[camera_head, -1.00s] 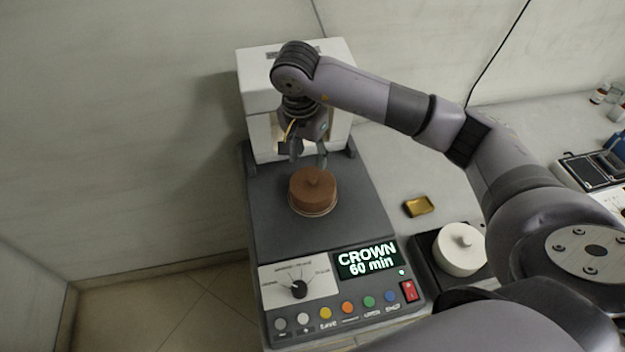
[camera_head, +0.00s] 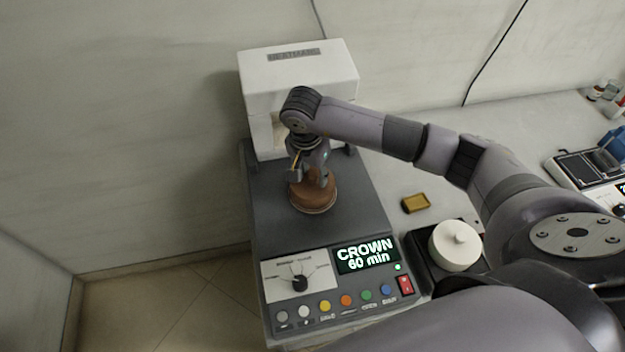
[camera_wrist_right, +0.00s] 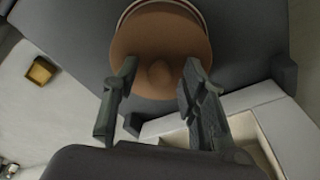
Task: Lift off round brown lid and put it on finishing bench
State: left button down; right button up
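The round brown lid (camera_head: 316,192) sits on the dark top plate of the machine, with a pale ring showing under its edge. In the right wrist view the lid (camera_wrist_right: 160,45) has a small raised knob at its middle. My right gripper (camera_head: 312,181) is just above the lid from the back. In the right wrist view my right gripper (camera_wrist_right: 157,75) is open, its two fingers either side of the knob with gaps between. Whether the fingertips touch the lid I cannot tell. My left gripper is not in view. No surface is plainly marked as the finishing bench.
The machine's white housing (camera_head: 297,80) stands behind the lid. Its front panel reads "CROWN 60 min". To the right are a small gold tray (camera_head: 416,203) and a white round lidded pot (camera_head: 455,246) on a dark base. A bench (camera_head: 400,170) runs right with clear patches.

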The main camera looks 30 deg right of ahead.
grip_shut()
jog(key=shift+r, duration=0.1)
dwell(0.5)
